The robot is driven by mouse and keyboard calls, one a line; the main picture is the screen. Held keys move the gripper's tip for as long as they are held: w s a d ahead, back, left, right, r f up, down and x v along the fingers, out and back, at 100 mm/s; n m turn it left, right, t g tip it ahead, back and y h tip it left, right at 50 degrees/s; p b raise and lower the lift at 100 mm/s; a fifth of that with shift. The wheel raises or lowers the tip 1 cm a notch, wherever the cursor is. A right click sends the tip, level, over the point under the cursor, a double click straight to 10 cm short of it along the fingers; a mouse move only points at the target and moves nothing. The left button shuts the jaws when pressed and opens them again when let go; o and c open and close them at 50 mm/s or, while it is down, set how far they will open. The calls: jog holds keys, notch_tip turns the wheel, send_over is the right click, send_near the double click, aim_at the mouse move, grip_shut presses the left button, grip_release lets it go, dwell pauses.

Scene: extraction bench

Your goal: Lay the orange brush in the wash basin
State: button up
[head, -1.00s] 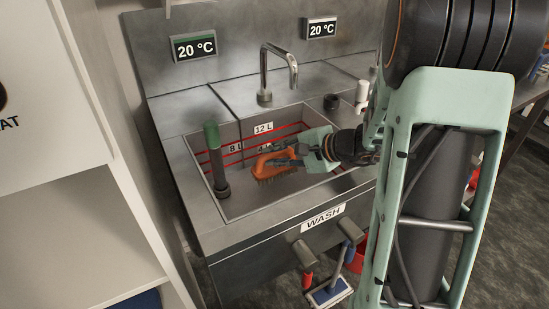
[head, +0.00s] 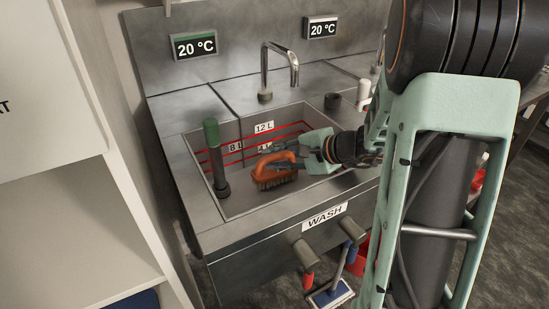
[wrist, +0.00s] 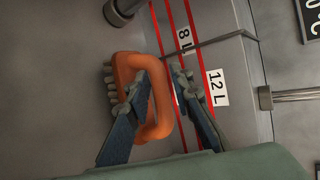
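The orange brush (head: 273,170) is inside the wash basin (head: 240,208), bristles down, and appears to rest on the basin floor. In the wrist view the brush (wrist: 122,68) shows its looped handle with bristles toward the left. My gripper (head: 268,154) reaches into the basin from the right. In the wrist view my gripper (wrist: 158,75) has its fingers spread on either side of the handle bar, one finger over the loop's opening. The fingers look open, with slight gaps to the bar. Exact contact between bristles and floor is hard to see.
A green-topped dark standpipe (head: 216,160) stands at the basin's left. A faucet (head: 293,68) rises behind the basin. A white shelf (head: 85,200) is close on the left.

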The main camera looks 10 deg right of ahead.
jog(key=shift+o, duration=1.2)
jog(key=shift+r, duration=0.2)
jog(key=shift+r+p, duration=0.5)
jog(key=shift+p, duration=0.4)
jog(key=p+v, duration=0.1)
jog(key=v, duration=1.1)
jog(key=shift+p, duration=0.4)
